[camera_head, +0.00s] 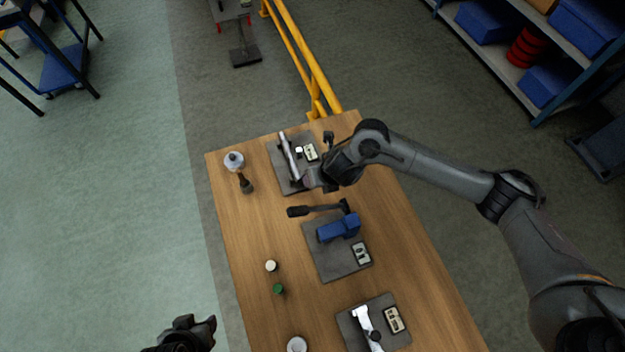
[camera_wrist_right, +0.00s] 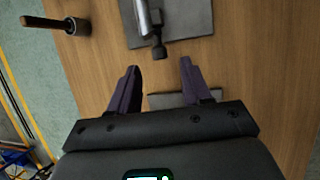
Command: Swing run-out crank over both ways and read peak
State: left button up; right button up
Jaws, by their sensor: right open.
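A silver bar fixture (camera_head: 289,157) lies on the far grey plate (camera_head: 279,160) beside a small white-faced label or dial (camera_head: 311,152); I cannot read it. In the right wrist view a silver bar with a black knob (camera_wrist_right: 158,48) sits at the plate's edge. My right gripper (camera_head: 308,181) is beside this plate. Its two fingers (camera_wrist_right: 159,68) are apart and empty, with the knob just beyond and between the tips. Which fixture is the run-out crank is not marked. My left gripper (camera_head: 195,335) is at the lower left, off the table; its jaws are unclear.
A blue block (camera_head: 339,228) with a black-handled lever (camera_head: 315,210) is on the middle plate. A white lever (camera_head: 366,325) is on the near plate.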

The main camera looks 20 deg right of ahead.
jog(key=shift+x, duration=2.1)
jog(key=shift+c, duration=0.4)
jog(key=shift+b, duration=0.35)
grip_shut()
